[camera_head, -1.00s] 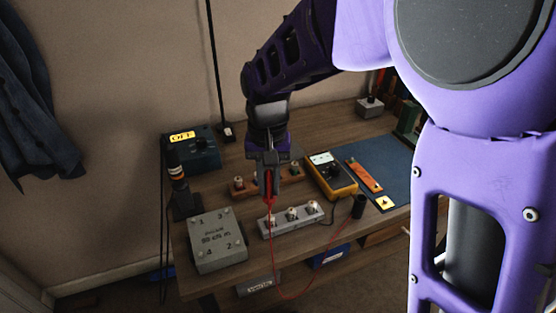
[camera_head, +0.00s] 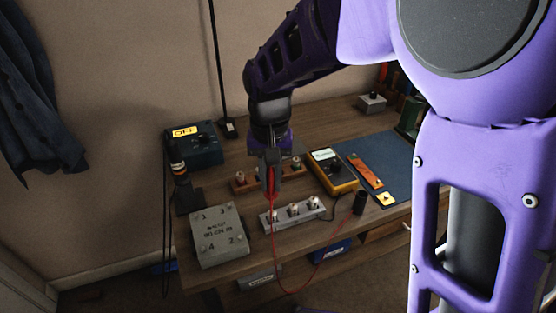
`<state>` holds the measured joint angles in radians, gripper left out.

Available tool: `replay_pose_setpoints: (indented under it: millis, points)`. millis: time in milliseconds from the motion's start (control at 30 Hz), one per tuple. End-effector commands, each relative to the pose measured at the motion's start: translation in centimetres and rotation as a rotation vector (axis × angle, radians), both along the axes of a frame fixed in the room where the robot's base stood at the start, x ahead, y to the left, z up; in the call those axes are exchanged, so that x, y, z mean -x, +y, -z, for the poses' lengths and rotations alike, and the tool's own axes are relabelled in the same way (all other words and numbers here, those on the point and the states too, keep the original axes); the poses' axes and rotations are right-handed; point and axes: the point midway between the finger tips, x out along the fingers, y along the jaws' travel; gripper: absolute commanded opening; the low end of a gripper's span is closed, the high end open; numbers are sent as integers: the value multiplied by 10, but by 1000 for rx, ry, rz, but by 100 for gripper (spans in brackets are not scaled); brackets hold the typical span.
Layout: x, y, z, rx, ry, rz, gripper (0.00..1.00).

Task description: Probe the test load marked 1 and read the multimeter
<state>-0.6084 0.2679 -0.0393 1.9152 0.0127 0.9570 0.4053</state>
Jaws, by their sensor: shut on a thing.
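My gripper (camera_head: 271,180) is shut on a red probe (camera_head: 270,182). A red lead hangs from the probe and loops down past the bench front, then up to a dark holder (camera_head: 360,203). The probe is above the left end of a grey strip (camera_head: 312,215) with several light-topped posts; I cannot tell whether its tip touches anything. A yellow multimeter (camera_head: 344,188) with a pale display lies right of the gripper; its reading is too small to make out. No load marked 1 by itself is legible; a grey box (camera_head: 219,250) carries the numbers 1 to 4 at its corners.
A dark blue box with a yellow OFF label (camera_head: 185,131) stands at the back left, beside an upright tool in a black stand (camera_head: 187,200). A blue mat (camera_head: 365,150) holds an orange strip (camera_head: 364,170).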

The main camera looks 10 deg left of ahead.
Motion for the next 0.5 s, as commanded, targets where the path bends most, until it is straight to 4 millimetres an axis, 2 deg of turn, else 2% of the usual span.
replay_pose_setpoints:
  millis: [167,500]
  points:
    - [1,0,-8,1,2,0,0]
    - [0,-1,-36,1,1,1,0]
